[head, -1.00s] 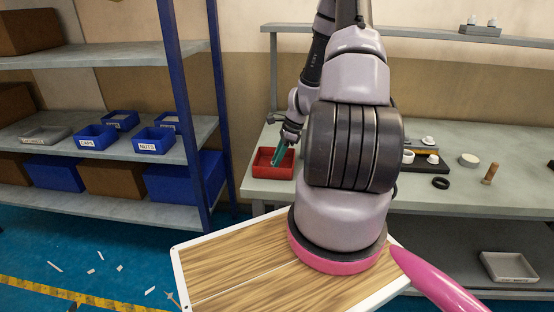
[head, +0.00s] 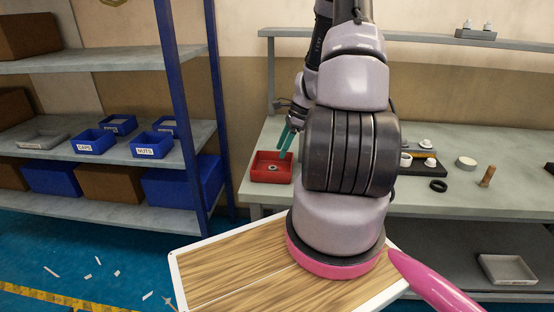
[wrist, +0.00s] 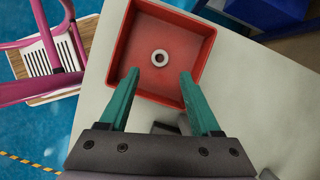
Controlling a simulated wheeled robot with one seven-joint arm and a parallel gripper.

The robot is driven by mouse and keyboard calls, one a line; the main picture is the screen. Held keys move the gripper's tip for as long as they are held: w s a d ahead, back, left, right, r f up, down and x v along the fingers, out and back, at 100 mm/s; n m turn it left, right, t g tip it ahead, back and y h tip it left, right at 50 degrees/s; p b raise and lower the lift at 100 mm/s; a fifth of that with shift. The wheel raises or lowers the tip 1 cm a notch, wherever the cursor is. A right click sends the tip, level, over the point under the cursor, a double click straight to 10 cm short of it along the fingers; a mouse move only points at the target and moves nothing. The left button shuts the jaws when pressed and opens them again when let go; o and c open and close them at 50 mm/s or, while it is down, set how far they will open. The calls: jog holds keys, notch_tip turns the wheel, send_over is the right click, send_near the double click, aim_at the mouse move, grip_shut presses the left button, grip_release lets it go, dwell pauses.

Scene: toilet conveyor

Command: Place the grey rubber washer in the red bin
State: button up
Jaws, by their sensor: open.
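The grey rubber washer (wrist: 160,58) lies flat on the floor of the red bin (wrist: 205,70), near its middle. In the head view the washer (head: 273,168) shows inside the red bin (head: 258,177), which stands at the left end of the workbench. My gripper (wrist: 152,80) is open and empty, with its green fingers spread over the bin's near side in the wrist view. In the head view my gripper (head: 287,140) hangs above the bin's back right corner, apart from the washer.
The grey workbench (head: 440,205) holds a black ring (head: 438,185), a round pale piece (head: 466,162) and a wooden peg (head: 487,176) at right. Blue shelving with labelled blue boxes (head: 92,142) stands at left. My arm hides the bench's middle.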

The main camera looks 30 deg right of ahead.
jog(key=s+a+r+n+t+h, duration=0.15)
jog(key=a+r+n, duration=0.25)
jog(key=r, duration=0.8)
jog(key=s+a+r+n+t+h, duration=0.15)
jog(key=a+r+n, duration=0.25)
jog(key=r, duration=0.8)
jog(key=s+a+r+n+t, duration=0.1)
jog(key=s+a+r+n, duration=0.3)
jog(key=s+r+n, duration=0.1)
jog(key=s+a+r+n+t, duration=0.1)
jog(key=s+a+r+n, duration=0.3)
jog(key=s+r, duration=0.4)
jog(key=shift+s+a+n+t+y, duration=0.4)
jog(key=shift+s, duration=0.85)
